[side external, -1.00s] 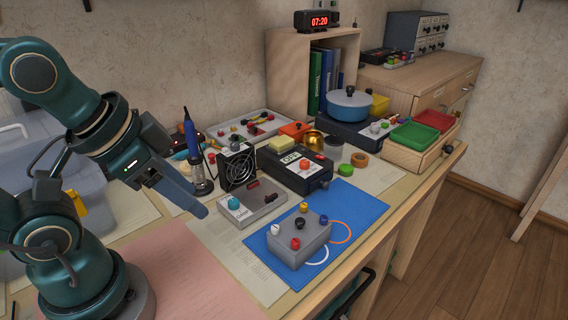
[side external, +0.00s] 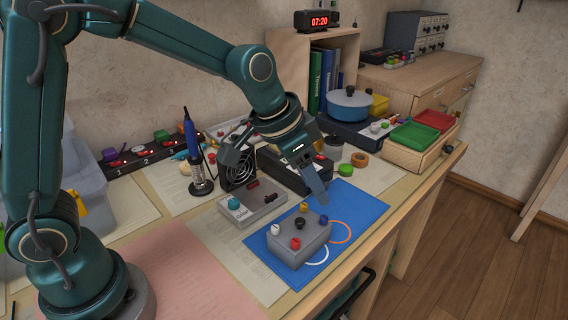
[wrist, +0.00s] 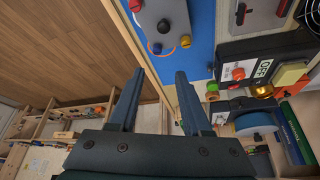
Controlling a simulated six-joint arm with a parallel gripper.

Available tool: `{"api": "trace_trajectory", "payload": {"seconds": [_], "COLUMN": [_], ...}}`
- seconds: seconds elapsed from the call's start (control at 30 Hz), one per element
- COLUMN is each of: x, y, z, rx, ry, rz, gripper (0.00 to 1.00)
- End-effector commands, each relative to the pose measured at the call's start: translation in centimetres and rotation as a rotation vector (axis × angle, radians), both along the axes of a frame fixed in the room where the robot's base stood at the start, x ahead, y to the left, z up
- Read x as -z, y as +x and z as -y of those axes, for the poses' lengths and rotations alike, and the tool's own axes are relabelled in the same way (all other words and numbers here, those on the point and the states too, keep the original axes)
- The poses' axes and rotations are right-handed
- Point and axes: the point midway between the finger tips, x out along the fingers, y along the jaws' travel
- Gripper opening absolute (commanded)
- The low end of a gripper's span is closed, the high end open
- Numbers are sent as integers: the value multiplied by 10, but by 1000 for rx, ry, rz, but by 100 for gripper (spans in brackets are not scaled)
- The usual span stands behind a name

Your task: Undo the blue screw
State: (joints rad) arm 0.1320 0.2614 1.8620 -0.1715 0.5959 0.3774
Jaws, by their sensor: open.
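The blue screw (side external: 323,219) stands at the right end of a grey block (side external: 297,252), on its top. It also shows in the wrist view (wrist: 157,48), just beyond the fingertips. The block sits on a blue mat (side external: 373,206) and also carries white, yellow, red and black screws or knobs. My gripper (side external: 323,199) is above and behind the block, tilted downward, apart from the blue screw. In the wrist view my gripper (wrist: 160,72) has its two fingers spread with nothing between them.
A grey box with a teal knob (side external: 235,203), a black fan (side external: 238,168) and a black device stand behind and left of the block. A soldering iron (side external: 192,145) stands farther left. The mat's right side and the paper at the front are clear.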

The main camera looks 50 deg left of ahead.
Motion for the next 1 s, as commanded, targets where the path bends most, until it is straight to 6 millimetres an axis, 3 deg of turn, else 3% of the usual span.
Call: {"api": "trace_trajectory", "payload": {"seconds": [0.5, 0.9, 0.93, 1.0], "x": [56, 64, 64, 64], "y": [10, 14, 14, 14], "z": [9, 11, 11, 10], "rx": [11, 9, 9, 9], "ry": [7, 7, 7, 7], "rz": [-51, -47, -47, -47], "gripper": [48, 48, 45, 18]}}
